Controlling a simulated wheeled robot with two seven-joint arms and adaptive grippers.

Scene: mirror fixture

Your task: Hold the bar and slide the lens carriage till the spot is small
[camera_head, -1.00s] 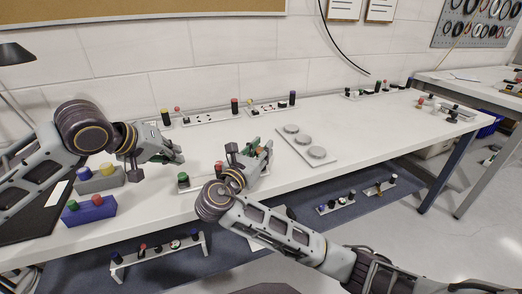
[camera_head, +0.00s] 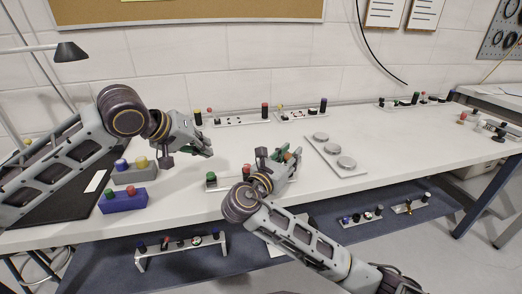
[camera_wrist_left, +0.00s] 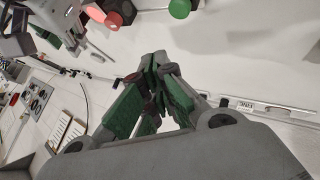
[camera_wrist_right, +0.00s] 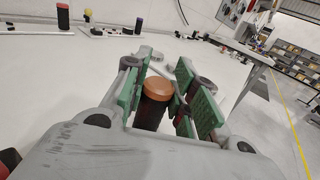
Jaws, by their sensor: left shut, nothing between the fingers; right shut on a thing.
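My right gripper (camera_head: 290,158) is over the right end of a low light bar (camera_head: 228,185) near the table's front edge. In the right wrist view its fingers (camera_wrist_right: 163,90) are shut around a dark post with an orange-brown cap (camera_wrist_right: 158,88). The bar's left end carries a green knob (camera_head: 211,177), with a red knob (camera_head: 247,168) further right. My left gripper (camera_head: 208,150) is shut and empty above the table, behind and left of the bar; its closed fingers show in the left wrist view (camera_wrist_left: 158,88). I cannot make out a lens carriage or a light spot.
A blue block (camera_head: 123,202) and a grey block (camera_head: 135,174) with knobs stand at left. Several knobbed rails (camera_head: 240,121) line the wall. A grey plate (camera_head: 325,160) with three discs lies right of my right gripper. The table between is clear.

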